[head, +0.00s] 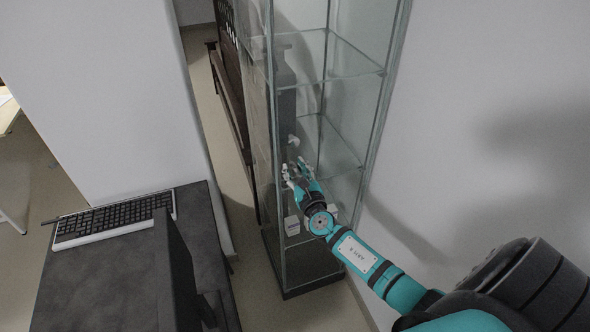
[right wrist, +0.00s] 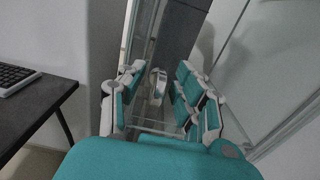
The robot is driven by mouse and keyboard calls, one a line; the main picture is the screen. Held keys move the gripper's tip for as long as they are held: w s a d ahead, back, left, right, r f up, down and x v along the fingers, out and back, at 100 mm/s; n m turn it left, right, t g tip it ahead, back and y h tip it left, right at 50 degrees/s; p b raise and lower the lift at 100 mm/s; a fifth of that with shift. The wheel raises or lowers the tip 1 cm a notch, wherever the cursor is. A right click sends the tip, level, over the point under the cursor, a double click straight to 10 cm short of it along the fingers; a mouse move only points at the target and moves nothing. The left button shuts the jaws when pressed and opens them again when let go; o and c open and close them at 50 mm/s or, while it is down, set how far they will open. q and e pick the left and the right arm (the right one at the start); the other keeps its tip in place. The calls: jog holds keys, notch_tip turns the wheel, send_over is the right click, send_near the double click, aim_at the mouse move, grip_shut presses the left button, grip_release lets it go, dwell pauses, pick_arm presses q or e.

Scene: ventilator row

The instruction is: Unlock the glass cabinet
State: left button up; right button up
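My right gripper (head: 296,170) is in front of the cabinet, at the height of a lower shelf. In the right wrist view its fingers (right wrist: 157,98) are spread apart with a gap between them. A small pale rounded part (right wrist: 157,84) shows beyond that gap; I cannot tell whether it is the lock. No key can be made out. My left gripper is not in view.
A dark desk (head: 95,285) with a keyboard (head: 115,218) and a dark monitor (head: 175,270) stands at the left. Small white boxes (head: 292,225) show low in the cabinet. A wall (head: 490,90) lies close on the right. A dark wooden piece (head: 232,95) stands behind left.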

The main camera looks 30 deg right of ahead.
grip_shut()
jog(key=shift+f, duration=0.1)
jog(key=m+b, duration=0.2)
jog(key=m, duration=0.1)
jog(key=shift+d+f, duration=0.1)
jog(key=m+b, duration=0.2)
jog(key=m, duration=0.2)
jog(key=shift+d+f+m+b, duration=0.1)
jog(key=shift+d+m+b, duration=0.05)
jog(key=shift+m+b, duration=0.25)
jog(key=m+b, duration=0.1)
jog(key=m, duration=0.4)
jog(key=m+b, duration=0.1)
jog(key=m, duration=0.4)
jog(key=shift+s+d+f+b, duration=0.1)
jog(key=shift+d+f+b, duration=0.1)
jog(key=shift+b, duration=0.2)
jog(key=shift+m, duration=0.3)
